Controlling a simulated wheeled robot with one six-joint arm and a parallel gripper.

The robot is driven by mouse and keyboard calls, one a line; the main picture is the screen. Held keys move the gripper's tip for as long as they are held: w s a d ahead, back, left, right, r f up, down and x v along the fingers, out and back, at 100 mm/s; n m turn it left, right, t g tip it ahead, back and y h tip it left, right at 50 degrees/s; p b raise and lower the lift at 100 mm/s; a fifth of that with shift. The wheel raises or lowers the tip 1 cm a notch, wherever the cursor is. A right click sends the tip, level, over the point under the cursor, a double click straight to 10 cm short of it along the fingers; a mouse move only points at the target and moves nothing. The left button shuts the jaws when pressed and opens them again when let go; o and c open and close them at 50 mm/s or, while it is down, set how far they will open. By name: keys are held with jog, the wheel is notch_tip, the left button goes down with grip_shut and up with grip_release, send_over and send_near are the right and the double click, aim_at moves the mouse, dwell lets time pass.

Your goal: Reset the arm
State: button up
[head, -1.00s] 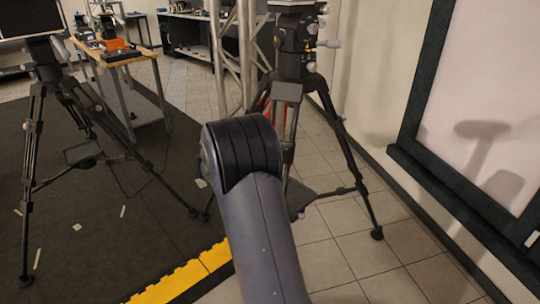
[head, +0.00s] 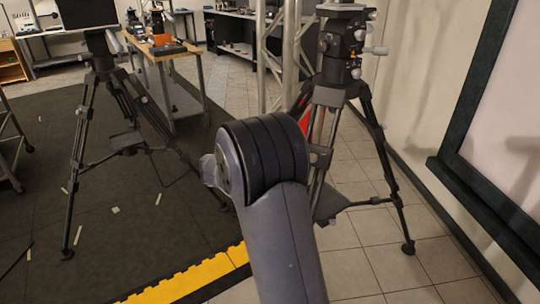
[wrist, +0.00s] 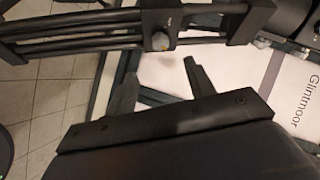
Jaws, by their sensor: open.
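My arm rises from the bottom middle of the head view, its dark rounded joint in front of a tripod. My gripper is hidden in the head view. In the wrist view my gripper (wrist: 158,82) shows as two dark fingers spread well apart, with nothing between them. Beyond the fingers, black tripod legs (wrist: 120,30) cross the top of the wrist view, and a white panel with the word "Glintmoor" (wrist: 270,75) shows at the right.
A black tripod (head: 385,165) stands close behind my arm, another tripod (head: 85,140) at left on the dark mat (head: 110,250) with yellow edging (head: 190,280). A workbench (head: 150,45) is at the back. A dark-framed panel (head: 450,165) lines the right wall. Tiled floor (head: 370,265) is open at lower right.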

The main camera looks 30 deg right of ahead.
jog(key=b+x, duration=0.1)
jog(key=x, duration=0.9)
jog(key=shift+d+f+b, duration=0.2)
jog(key=shift+d+b, duration=0.1)
jog(key=shift+d, duration=0.05)
jog(key=shift+r, duration=0.15)
